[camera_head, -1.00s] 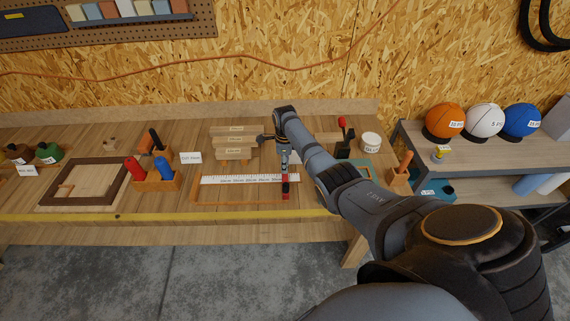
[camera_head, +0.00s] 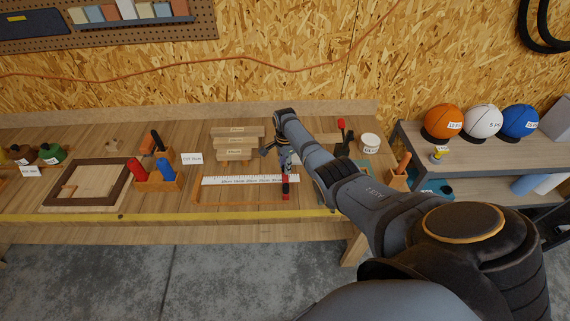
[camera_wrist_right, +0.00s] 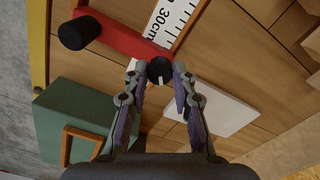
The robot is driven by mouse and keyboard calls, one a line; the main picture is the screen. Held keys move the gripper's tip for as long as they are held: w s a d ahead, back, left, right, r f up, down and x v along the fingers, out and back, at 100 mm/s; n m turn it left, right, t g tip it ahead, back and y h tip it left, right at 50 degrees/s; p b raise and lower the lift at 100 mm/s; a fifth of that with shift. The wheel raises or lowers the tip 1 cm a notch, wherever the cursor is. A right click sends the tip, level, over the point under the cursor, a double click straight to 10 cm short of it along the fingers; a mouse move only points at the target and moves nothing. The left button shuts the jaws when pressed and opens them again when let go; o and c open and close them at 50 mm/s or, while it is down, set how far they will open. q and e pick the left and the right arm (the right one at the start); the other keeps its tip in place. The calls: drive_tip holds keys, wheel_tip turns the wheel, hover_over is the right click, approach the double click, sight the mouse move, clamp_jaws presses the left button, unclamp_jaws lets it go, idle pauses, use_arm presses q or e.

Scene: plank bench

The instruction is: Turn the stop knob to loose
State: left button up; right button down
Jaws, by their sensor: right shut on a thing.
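The stop is a red bar (camera_wrist_right: 128,40) across the white ruler near its 30 cm end in the right wrist view. It also shows in the head view (camera_head: 285,190). A black round stop knob (camera_wrist_right: 160,68) with a pale mark sits at one end of the bar. My right gripper (camera_wrist_right: 159,76) has its two fingertips on either side of this knob and is shut on it. In the head view my right gripper (camera_head: 285,170) points down over the stop. A second black knob (camera_wrist_right: 80,32) is at the bar's other end. My left gripper is out of view.
The ruler (camera_head: 240,181) lies in a wooden frame on the bench. Stacked labelled boards (camera_head: 235,154) stand behind it. A tool block (camera_head: 158,181) is to the left. A green box (camera_wrist_right: 70,112) and a white card (camera_wrist_right: 222,107) are close to the gripper.

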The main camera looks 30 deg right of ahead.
drive_tip(key=n, duration=0.3)
drive_tip(key=shift+r+n, duration=0.1)
drive_tip(key=shift+n, duration=0.3)
drive_tip(key=n, duration=0.3)
drive_tip(key=shift+n+p, duration=0.3)
drive_tip(key=n, duration=0.3)
drive_tip(key=shift+w+n, duration=0.1)
drive_tip(key=shift+n, duration=0.2)
drive_tip(key=n, duration=1.7)
drive_tip(key=shift+n, duration=0.3)
drive_tip(key=c, duration=1.1)
unclamp_jaws()
